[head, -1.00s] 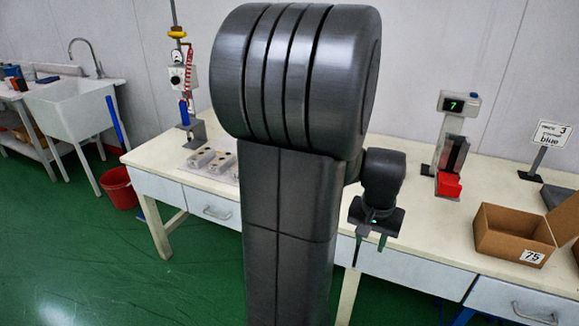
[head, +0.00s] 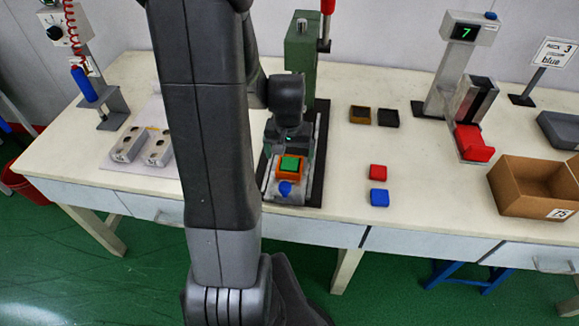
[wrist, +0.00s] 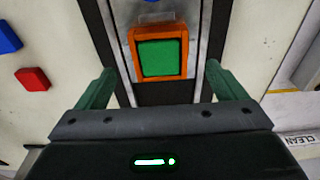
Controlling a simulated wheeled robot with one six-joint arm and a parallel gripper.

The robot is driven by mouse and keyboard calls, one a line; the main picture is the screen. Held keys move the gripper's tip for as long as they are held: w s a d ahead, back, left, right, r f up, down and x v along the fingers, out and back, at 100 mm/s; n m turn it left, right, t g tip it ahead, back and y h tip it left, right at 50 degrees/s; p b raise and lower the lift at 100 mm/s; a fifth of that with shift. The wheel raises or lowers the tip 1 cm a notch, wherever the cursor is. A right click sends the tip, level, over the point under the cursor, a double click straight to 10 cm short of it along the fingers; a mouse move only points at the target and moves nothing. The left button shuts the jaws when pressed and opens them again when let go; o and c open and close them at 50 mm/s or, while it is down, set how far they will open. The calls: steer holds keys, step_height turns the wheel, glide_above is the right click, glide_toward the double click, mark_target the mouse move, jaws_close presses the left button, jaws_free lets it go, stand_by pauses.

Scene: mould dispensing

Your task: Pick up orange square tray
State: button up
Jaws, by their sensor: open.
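The orange square tray (head: 290,176) holds a green square block (head: 290,163) and sits on the bed of a green press-like stand (head: 301,50), in front of its column. In the wrist view the orange tray (wrist: 133,58) is at top centre, with the green block (wrist: 159,58) filling its inside. My gripper (wrist: 160,72) is open, with its two green fingers spread to the left and right, near the tray and not closed on it. In the head view the gripper (head: 289,143) is just behind and above the tray; its fingertips are hard to make out.
A blue knob (head: 286,189) is just in front of the tray. Red (head: 378,172) and blue (head: 379,198) blocks lie to the right. Brown (head: 360,115) and black (head: 388,117) trays lie behind them. A cardboard box (head: 520,197) stands at far right; grey moulds (head: 130,144) lie left.

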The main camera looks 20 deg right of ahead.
mark_target(290, 163)
steer(key=shift+w+d+f, duration=0.1)
steer(key=shift+w+f, duration=0.05)
steer(key=shift+f, duration=1)
steer(key=shift+w+d+f, duration=0.1)
steer(key=shift+w+f, duration=0.05)
steer(key=shift+f, duration=0.95)
steer(key=c, duration=1.2)
